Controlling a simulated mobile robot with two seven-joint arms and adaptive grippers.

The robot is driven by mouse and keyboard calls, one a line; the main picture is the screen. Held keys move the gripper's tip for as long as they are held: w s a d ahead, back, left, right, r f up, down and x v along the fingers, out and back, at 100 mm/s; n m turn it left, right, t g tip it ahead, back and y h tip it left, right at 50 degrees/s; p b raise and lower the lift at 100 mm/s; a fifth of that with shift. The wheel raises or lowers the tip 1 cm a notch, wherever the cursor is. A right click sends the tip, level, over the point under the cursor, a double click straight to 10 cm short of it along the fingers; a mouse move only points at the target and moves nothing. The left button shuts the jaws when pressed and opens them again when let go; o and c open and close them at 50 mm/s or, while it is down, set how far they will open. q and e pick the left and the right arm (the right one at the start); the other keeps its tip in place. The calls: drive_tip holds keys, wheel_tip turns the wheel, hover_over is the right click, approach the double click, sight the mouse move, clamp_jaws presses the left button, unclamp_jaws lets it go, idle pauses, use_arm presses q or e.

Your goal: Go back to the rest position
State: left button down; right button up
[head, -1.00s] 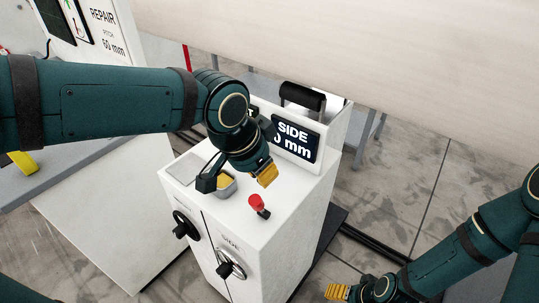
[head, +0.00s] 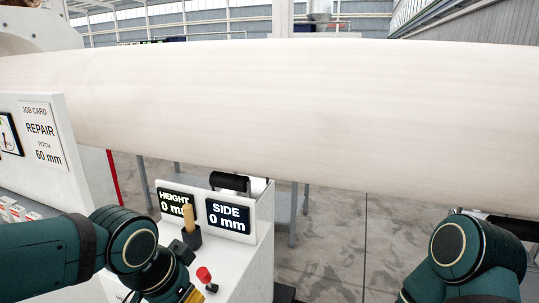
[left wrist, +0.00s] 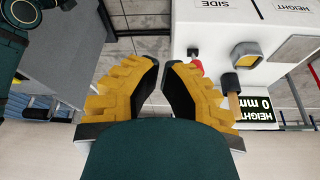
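My left gripper (head: 188,294) is at the lower left of the head view, low over the white control cabinet. In the left wrist view its yellow fingers (left wrist: 161,64) have a narrow gap between the tips, with nothing held. A tan-handled tool (head: 188,216) stands upright in a black holder beside the cabinet displays; it also shows in the left wrist view (left wrist: 233,104), apart from the fingers. My right arm (head: 468,255) shows at the lower right; its gripper is out of the head view.
The white cabinet (head: 254,262) carries a red button (head: 204,274) and displays for HEIGHT (head: 178,203) and SIDE (head: 229,217), both seeming to read 0 mm. A large pale roll (head: 310,125) spans the view above it. A job card panel (head: 42,135) stands left. Open floor lies right.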

use_arm(q)
drive_tip(key=d+f+n+g+h, duration=0.1)
drive_tip(key=d+f+n, duration=0.15)
drive_tip(key=f, duration=1.15)
drive_tip(key=d+f+n+g+h, duration=0.1)
drive_tip(key=d+f+n, duration=0.15)
drive_tip(key=f, duration=1.15)
drive_tip(key=s+f+n, duration=0.2)
drive_tip(key=s+f, duration=0.3)
drive_tip(key=f, duration=0.3)
drive_tip(key=shift+s+a+f+n, duration=0.2)
drive_tip(key=shift+a+f+n, duration=0.1)
drive_tip(key=shift+n, duration=0.1)
